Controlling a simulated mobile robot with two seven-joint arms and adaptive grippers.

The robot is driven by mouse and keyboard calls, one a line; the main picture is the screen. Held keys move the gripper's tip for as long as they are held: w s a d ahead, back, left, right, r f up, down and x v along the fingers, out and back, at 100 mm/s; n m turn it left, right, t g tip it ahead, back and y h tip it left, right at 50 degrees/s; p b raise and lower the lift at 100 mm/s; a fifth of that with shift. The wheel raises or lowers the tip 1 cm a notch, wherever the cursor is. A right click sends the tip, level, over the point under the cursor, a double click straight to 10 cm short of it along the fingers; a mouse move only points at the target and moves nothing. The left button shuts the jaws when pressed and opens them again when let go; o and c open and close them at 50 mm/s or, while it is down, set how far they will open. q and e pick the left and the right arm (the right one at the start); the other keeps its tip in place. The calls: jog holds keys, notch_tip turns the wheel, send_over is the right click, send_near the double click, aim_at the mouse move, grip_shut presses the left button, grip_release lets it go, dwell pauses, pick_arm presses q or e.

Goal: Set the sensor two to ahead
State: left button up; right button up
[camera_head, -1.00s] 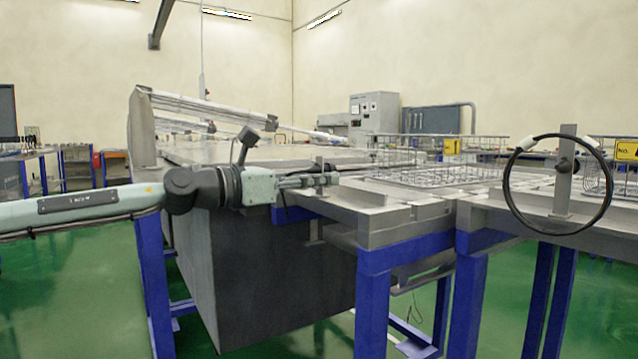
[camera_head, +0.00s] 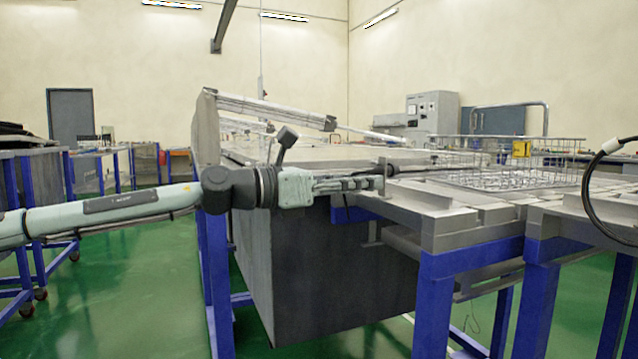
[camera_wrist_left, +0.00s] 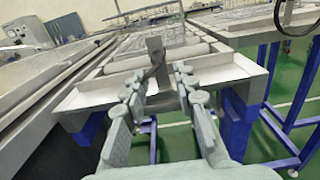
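My left gripper (camera_head: 372,184) reaches in from the left at the near end of the grey conveyor table. In the left wrist view its two fingers (camera_wrist_left: 158,82) are apart, with a gap between them. A small upright metal bracket with a dark sensor part on it (camera_wrist_left: 155,45) stands beyond the fingertips, in line with the gap. My right gripper is in neither view.
A second black cable loop (camera_head: 590,190) hangs at the right edge over another table. A wire basket (camera_head: 545,146) is on the conveyor. Blue legs (camera_head: 433,310) carry the table, and a large grey panel (camera_head: 320,270) hangs below. Green floor at the left front is clear.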

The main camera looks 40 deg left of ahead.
pick_arm(q)
jog(key=v, duration=0.7)
jog(key=shift+s+a, duration=0.15)
jog(key=shift+s, duration=0.2)
jog(key=shift+o, duration=0.3)
jog(key=shift+r, duration=0.1)
